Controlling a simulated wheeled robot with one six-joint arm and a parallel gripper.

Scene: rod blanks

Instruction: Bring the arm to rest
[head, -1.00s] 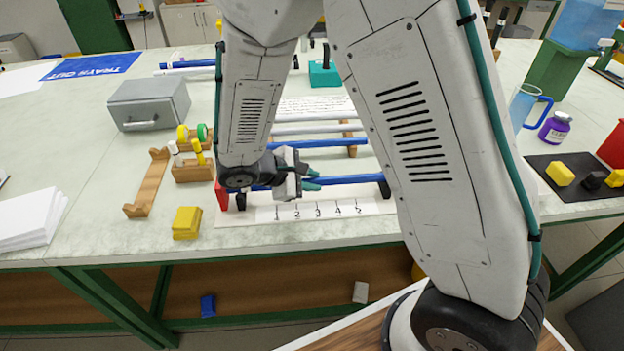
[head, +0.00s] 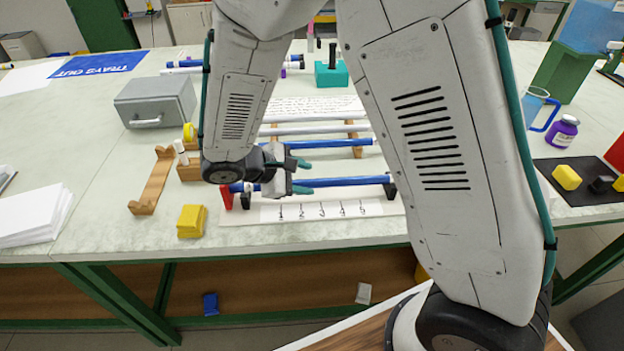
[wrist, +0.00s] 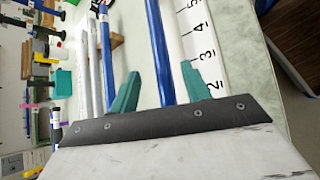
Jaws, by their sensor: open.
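My gripper (head: 302,175) is open, with teal fingers, low over the left part of the rod rack on the table. In the wrist view its two fingers (wrist: 160,90) stand apart, and a blue rod (wrist: 160,45) shows in the gap between them. That blue rod (head: 345,182) lies along the numbered white board (head: 380,208), its right end at a black holder. Whether the fingers touch the rod cannot be told. My arm hides part of the rack.
A second blue rod (head: 330,144) and white rods (head: 320,130) lie behind on a wooden rack. A yellow block (head: 192,221), a wooden stand (head: 152,182) and a grey box (head: 156,102) are to the left. A purple jar (head: 562,131) and a blue-handled jug (head: 534,108) stand right.

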